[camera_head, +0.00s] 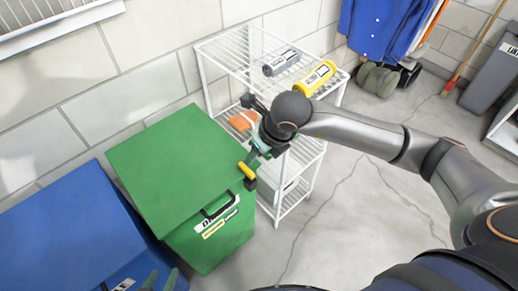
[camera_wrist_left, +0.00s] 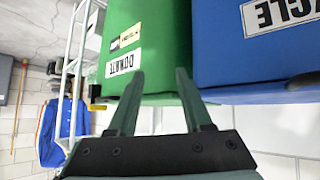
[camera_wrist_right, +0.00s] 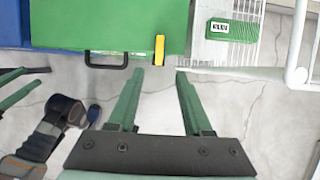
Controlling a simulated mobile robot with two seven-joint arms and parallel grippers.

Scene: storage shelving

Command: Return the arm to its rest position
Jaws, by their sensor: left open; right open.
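My right arm comes in from the right in the head view, and its gripper (camera_head: 262,150) is beside the wire shelf and the right edge of the green bin, partly hidden by its wrist. In the right wrist view its fingers (camera_wrist_right: 160,72) are apart with nothing between them. A yellow and black object (camera_head: 248,171) is close by at the green bin's edge; whether it rests there I cannot tell. It also shows in the right wrist view (camera_wrist_right: 159,48). My left gripper (camera_head: 160,279) shows only its fingertips low in the head view. In the left wrist view its fingers (camera_wrist_left: 160,72) are open and empty.
The green bin (camera_head: 165,160) has a closed lid and front handle; a blue bin (camera_head: 65,230) stands left of it. The white wire shelf (camera_head: 215,60) holds a grey bottle (camera_head: 282,62), a yellow bottle (camera_head: 315,78) and an orange item (camera_head: 243,120). Floor (camera_head: 350,220) is clear in front.

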